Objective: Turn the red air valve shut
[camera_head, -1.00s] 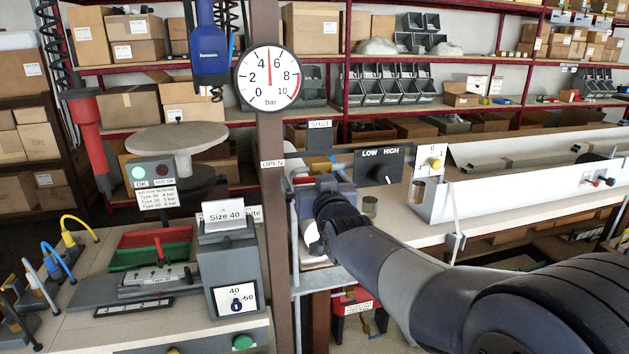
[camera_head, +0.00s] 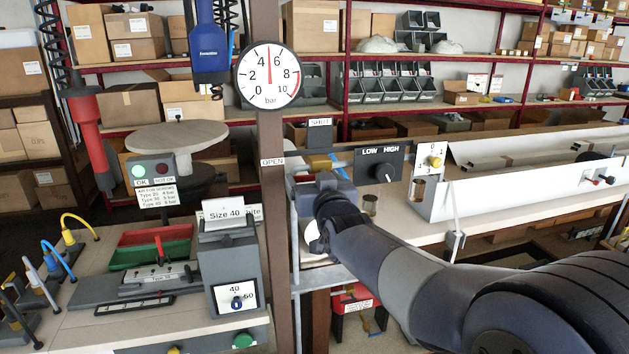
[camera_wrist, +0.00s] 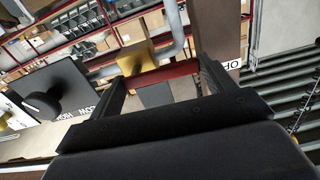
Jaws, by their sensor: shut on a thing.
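The red air valve lever (camera_wrist: 168,76) lies across the gap between the two fingers of my gripper (camera_wrist: 163,82) in the wrist view. My gripper is shut on it. The valve's brass-yellow body (camera_wrist: 136,57) sits just behind the lever, beside a grey pipe (camera_wrist: 174,28). In the head view my gripper (camera_head: 325,182) covers the lever; a bit of yellow shows behind it. An OPEN label (camera_head: 272,162) is on the brown post to its left, and a SHUT label (camera_head: 320,122) is on a dark plate above it.
A round pressure gauge (camera_head: 267,76) on the post reads about 5 bar. A LOW/HIGH knob box (camera_head: 379,166) stands close right of my gripper, with a small cup (camera_head: 370,204) below it. A long white trough (camera_head: 520,190) lies farther right.

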